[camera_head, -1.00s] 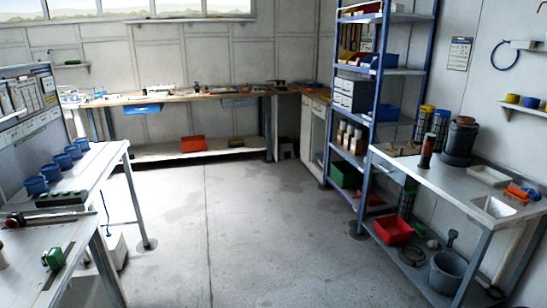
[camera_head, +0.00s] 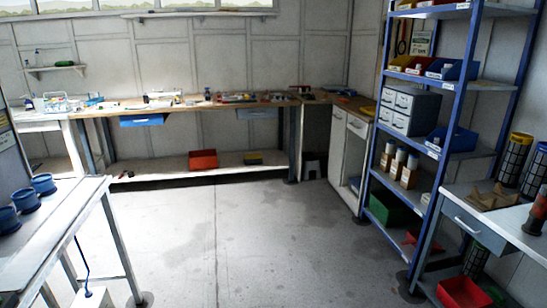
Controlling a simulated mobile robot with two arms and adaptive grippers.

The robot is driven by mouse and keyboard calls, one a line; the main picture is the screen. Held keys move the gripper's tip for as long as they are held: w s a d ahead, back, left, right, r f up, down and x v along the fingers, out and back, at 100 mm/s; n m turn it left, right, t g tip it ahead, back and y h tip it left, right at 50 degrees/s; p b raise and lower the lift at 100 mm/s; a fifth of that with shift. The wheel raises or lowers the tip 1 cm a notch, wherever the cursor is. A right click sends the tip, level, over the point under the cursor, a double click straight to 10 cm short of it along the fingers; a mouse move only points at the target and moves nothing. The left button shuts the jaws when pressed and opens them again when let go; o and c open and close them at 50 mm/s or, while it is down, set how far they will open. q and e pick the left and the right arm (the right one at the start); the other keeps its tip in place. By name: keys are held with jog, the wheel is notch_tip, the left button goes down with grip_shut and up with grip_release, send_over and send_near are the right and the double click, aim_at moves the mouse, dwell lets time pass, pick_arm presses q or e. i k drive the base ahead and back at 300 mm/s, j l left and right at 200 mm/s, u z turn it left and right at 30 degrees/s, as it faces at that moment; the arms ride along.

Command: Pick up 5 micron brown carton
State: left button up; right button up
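Three small brown cartons with white cylinder-like tops stand in a row on a middle shelf of the blue rack (camera_head: 434,190), right of centre: a left carton (camera_head: 386,160), a middle carton (camera_head: 397,169) and a right carton (camera_head: 409,178). Any micron marking is too small to read, so I cannot tell which is the 5 micron one. Neither of my grippers is in view.
The grey floor (camera_head: 240,245) ahead is clear. A table with blue cups (camera_head: 43,184) stands at left. A right bench (camera_head: 480,215) has a red bin (camera_head: 463,293) below it. A white cabinet (camera_head: 346,150) stands beside the rack. A long wooden workbench (camera_head: 190,104) lines the back.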

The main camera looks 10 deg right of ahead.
aim_at(397, 169)
jog(key=i, duration=2.05)
jog(key=i+z, duration=0.85)
jog(key=i+j+z, duration=0.8)
jog(key=i+l, duration=0.1)
